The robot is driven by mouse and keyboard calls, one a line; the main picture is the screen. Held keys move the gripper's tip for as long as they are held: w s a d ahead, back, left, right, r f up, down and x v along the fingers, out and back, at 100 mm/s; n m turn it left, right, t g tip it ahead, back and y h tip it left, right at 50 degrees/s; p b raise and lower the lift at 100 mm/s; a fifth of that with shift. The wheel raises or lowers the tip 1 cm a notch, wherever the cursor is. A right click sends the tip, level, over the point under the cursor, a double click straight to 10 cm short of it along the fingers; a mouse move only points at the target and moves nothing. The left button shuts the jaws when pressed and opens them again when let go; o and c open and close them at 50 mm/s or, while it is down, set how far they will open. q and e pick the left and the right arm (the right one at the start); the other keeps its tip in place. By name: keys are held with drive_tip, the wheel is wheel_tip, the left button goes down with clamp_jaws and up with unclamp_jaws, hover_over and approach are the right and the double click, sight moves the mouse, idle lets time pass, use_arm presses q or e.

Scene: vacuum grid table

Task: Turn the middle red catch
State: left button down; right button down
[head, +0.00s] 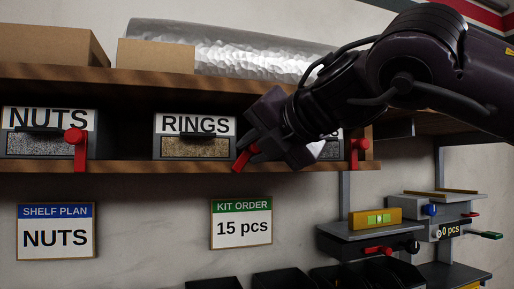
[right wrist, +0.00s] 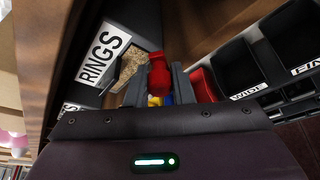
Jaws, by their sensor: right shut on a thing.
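Three red catches sit along the front of the shelf. The middle catch (head: 242,161), beside the RINGS bin (head: 195,137), slants down to the left. My right gripper (head: 258,148) is at the middle catch and hides its upper part. In the right wrist view the red catch (right wrist: 158,75) stands between the two fingers of the gripper (right wrist: 158,88), which is shut on it. The RINGS bin (right wrist: 112,55) lies just left of it there. My left gripper is not in view.
The NUTS bin (head: 45,132) is at the left; a third bin is mostly hidden behind my right arm. Cardboard boxes (head: 155,55) and a silvery roll (head: 260,48) lie on top. Dark bins (head: 282,280) and a counter unit reading 0 pcs (head: 448,230) are lower down.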

drive_tip(key=shift+s+a+r+n+h, duration=0.2)
drive_tip(key=shift+a+n+h, duration=0.15)
drive_tip(key=shift+n, duration=0.4)
drive_tip(key=shift+s+a+r+n+h, duration=0.1)
drive_tip(key=shift+a+r+n+h, duration=0.2)
drive_tip(key=shift+n, duration=0.45)
drive_tip(key=shift+s+a+f+n+h, duration=0.1)
drive_tip(key=shift+a+f+n+h, duration=0.15)
drive_tip(key=shift+a+n+h, duration=0.25)
idle(1.0)
drive_tip(key=shift+f+n+h, duration=0.25)
drive_tip(key=shift+f+n, duration=0.05)
idle(2.6)
drive_tip(key=c, duration=1.5)
unclamp_jaws()
drive_tip(key=shift+o, duration=1.2)
drive_tip(key=shift+s+a+r, duration=0.1)
drive_tip(key=shift+a+r, duration=0.1)
drive_tip(key=shift+r, duration=0.05)
drive_tip(key=shift+d, duration=0.1)
